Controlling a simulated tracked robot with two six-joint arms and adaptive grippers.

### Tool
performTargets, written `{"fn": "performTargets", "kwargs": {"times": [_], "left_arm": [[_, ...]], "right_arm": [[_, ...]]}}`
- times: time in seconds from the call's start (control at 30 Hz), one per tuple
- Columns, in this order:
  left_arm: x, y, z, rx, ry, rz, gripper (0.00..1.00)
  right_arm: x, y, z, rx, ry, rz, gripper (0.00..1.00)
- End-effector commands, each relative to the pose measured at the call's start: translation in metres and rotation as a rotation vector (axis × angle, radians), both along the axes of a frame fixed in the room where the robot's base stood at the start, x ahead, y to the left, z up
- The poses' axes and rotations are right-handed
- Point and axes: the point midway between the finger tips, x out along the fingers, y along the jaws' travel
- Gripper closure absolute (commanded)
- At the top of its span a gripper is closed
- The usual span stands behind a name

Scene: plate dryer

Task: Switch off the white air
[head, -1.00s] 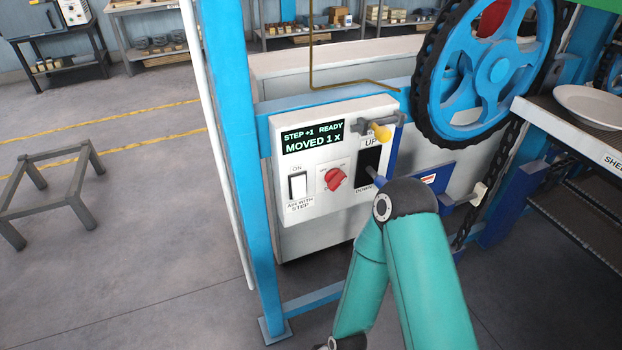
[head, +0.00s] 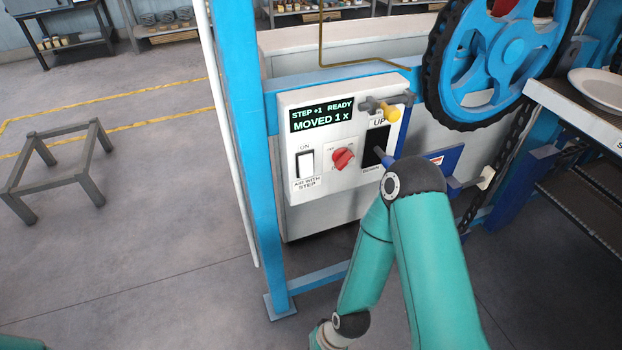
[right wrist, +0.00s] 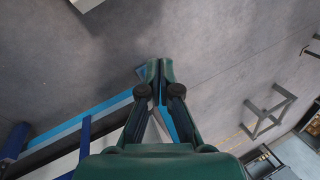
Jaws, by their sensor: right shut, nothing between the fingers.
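The white air switch (head: 306,165) is a rocker in a dark frame on the lower left of the control panel (head: 325,190). "ON" is printed above it and "AIR WITH STEP" below it. I cannot tell which way the rocker is tipped. The panel's display (head: 321,116) reads "STEP +1 READY, MOVED 1 x". My right gripper (right wrist: 153,70) shows only in the right wrist view, its fingers together and empty, over the grey floor. In the head view, my right arm stands in front of the panel's lower right and runs out at the bottom. My left gripper is not visible.
Right of the switch are a red knob (head: 342,159), a dark UP/DOWN control (head: 376,146) and a yellow-tipped lever (head: 391,114). A blue post (head: 244,130) stands left of the panel. A blue wheel (head: 497,60) is at upper right. Floor left of the post is open, with a low grey stand (head: 75,187).

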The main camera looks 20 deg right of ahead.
Motion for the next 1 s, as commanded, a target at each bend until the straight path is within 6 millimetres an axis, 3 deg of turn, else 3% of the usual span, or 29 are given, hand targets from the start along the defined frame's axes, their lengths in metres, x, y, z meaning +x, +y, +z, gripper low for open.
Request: {"fn": "performTargets", "kwargs": {"times": [0.1,0.27,0.4,0.6,0.8,1.0], "left_arm": [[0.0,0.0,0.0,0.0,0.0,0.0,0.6],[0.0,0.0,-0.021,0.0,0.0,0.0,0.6],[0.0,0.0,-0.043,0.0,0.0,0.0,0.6],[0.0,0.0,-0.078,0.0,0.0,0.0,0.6],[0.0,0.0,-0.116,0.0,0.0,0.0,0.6],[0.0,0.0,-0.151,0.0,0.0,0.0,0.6]], "right_arm": [[0.012,-0.01,0.004,-0.015,0.019,-0.219,1.0],[0.067,-0.041,0.028,-0.017,-0.095,-0.555,1.0],[0.111,-0.064,0.061,0.025,-0.231,-0.776,1.0],[0.155,-0.093,0.123,0.147,-0.443,-1.02,1.0],[0.172,-0.113,0.191,0.306,-0.654,-1.164,1.0],[0.163,-0.125,0.251,0.455,-0.841,-1.204,1.0]]}}
